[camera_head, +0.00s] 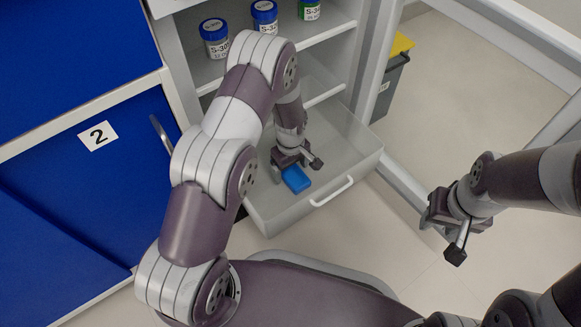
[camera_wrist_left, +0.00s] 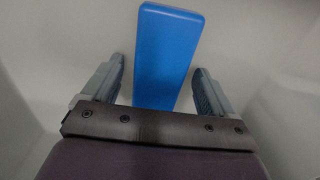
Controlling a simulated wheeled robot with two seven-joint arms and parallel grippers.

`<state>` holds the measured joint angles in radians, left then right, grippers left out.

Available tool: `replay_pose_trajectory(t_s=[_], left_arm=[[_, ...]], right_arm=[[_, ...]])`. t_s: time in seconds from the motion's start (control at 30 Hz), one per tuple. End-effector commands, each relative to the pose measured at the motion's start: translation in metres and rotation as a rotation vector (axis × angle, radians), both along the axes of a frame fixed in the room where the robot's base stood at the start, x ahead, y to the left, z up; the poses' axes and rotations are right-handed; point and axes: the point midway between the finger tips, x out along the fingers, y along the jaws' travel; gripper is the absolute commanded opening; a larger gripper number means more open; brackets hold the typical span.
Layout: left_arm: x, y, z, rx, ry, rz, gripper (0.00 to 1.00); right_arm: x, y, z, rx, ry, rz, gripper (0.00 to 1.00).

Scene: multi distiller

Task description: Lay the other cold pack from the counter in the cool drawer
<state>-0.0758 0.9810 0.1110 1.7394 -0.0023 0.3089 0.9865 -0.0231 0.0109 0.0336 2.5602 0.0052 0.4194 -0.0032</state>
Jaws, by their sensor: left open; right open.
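A blue cold pack (camera_head: 296,179) lies in the pulled-out cool drawer (camera_head: 345,165), under my left gripper (camera_head: 301,168). In the left wrist view the cold pack (camera_wrist_left: 167,55) lies between the two fingers of the left gripper (camera_wrist_left: 158,88), with a gap on each side. The left gripper is open, reaching down into the drawer. My right gripper (camera_head: 450,228) is open and empty, out to the right above the floor. No second cold pack and no counter can be made out in these views.
Several jars with blue or green lids (camera_head: 214,38) stand on the shelf above the drawer. A blue cabinet door marked 2 (camera_head: 98,136) is at left. A grey bin with a yellow lid (camera_head: 393,75) stands behind the frame post at right. The floor in front of the drawer is clear.

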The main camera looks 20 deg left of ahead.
Motion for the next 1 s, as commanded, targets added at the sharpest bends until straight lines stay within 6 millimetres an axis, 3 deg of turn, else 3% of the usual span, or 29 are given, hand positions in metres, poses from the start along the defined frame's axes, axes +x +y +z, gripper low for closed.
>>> replay_pose_trajectory(t_s=[0.1, 0.3, 0.53, 0.6, 0.67, 0.7, 0.8, 0.9, 1.0], left_arm=[[0.001, 0.000, 0.036, 0.000, -0.002, 0.000, 0.87], [0.000, 0.000, 0.090, 0.000, -0.002, 0.000, 0.87], [-0.001, 0.000, 0.121, 0.000, -0.002, -0.009, 0.87], [-0.007, 0.002, 0.145, 0.000, -0.015, -0.075, 0.87], [-0.022, 0.006, 0.181, 0.001, -0.033, -0.198, 0.87], [-0.038, 0.010, 0.207, 0.004, -0.047, -0.301, 0.87], [-0.088, 0.017, 0.260, 0.018, -0.081, -0.566, 0.87], [-0.134, 0.022, 0.289, 0.036, -0.101, -0.778, 0.87], [-0.161, 0.024, 0.300, 0.048, -0.111, -0.896, 0.87]], right_arm=[[0.000, 0.000, 0.029, 0.000, -0.001, 0.000, 0.43], [0.000, 0.000, 0.067, 0.000, -0.001, 0.000, 0.43], [0.000, 0.000, 0.083, 0.000, -0.001, 0.000, 0.43], [0.000, 0.000, 0.084, 0.000, 0.000, 0.000, 0.43], [0.000, 0.000, 0.083, 0.000, 0.000, 0.000, 0.43], [0.000, 0.000, 0.083, 0.000, 0.000, 0.000, 0.43], [0.000, 0.000, 0.082, 0.000, 0.000, 0.000, 0.43], [0.000, 0.000, 0.082, 0.000, -0.001, 0.000, 0.43], [0.000, 0.000, 0.082, 0.000, -0.001, 0.000, 0.43]])
